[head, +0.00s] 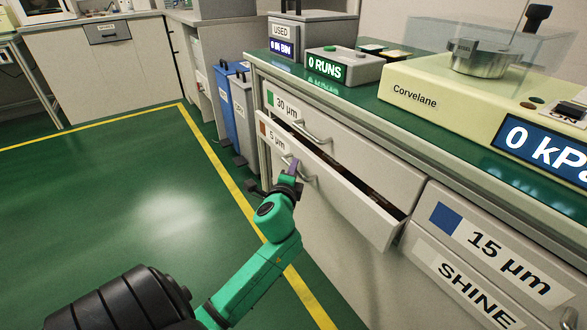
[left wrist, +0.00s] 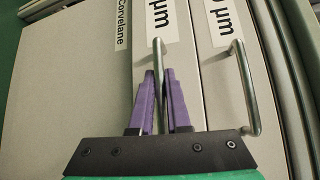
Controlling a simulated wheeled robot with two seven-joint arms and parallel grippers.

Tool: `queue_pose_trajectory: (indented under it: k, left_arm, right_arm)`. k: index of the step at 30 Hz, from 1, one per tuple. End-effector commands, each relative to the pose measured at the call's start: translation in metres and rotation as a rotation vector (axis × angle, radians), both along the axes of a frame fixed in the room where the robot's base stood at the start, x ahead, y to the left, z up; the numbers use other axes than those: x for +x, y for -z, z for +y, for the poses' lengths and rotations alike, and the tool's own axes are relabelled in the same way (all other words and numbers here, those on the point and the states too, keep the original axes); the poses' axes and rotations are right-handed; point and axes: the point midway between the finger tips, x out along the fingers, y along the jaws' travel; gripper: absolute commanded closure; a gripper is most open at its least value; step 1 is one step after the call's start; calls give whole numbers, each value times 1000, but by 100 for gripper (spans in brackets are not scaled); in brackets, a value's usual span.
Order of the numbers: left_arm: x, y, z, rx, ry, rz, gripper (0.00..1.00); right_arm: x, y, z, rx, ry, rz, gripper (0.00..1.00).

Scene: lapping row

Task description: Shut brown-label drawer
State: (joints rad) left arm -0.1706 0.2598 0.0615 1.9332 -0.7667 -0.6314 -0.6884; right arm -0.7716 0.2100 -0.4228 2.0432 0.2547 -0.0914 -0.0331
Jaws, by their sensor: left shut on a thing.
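The brown-label drawer (head: 350,202), marked 5 µm, stands partly open in the head view, with a dark gap behind its front. Its bar handle (head: 308,173) is on the left part of the front. My left gripper (head: 292,170) is at that handle. In the left wrist view, the purple fingers of my left gripper (left wrist: 160,85) are on both sides of the handle (left wrist: 158,52) and shut on it. The brown patch shows beside the 5 µm text. My right gripper is in neither view.
The green-label 30 µm drawer (head: 350,143) is directly above; its handle (left wrist: 245,90) is close to my left gripper. A blue-label 15 µm drawer (head: 480,240) is to the right. Blue and grey bins (head: 226,105) stand left of the cabinet. Green floor is clear at left.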

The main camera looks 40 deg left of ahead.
Motion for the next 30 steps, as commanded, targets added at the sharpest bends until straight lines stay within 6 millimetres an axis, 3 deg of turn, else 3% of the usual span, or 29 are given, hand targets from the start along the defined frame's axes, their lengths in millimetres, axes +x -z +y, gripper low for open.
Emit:
queue_pose_trajectory:
  k: [20, 30]
  left_arm:
    - [0, 2, -1, -2, 3, 3, 100]
    - [39, 1, -13, -2, 4, 1, 100]
  right_arm:
    - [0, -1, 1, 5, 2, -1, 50]
    - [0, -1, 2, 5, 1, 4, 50]
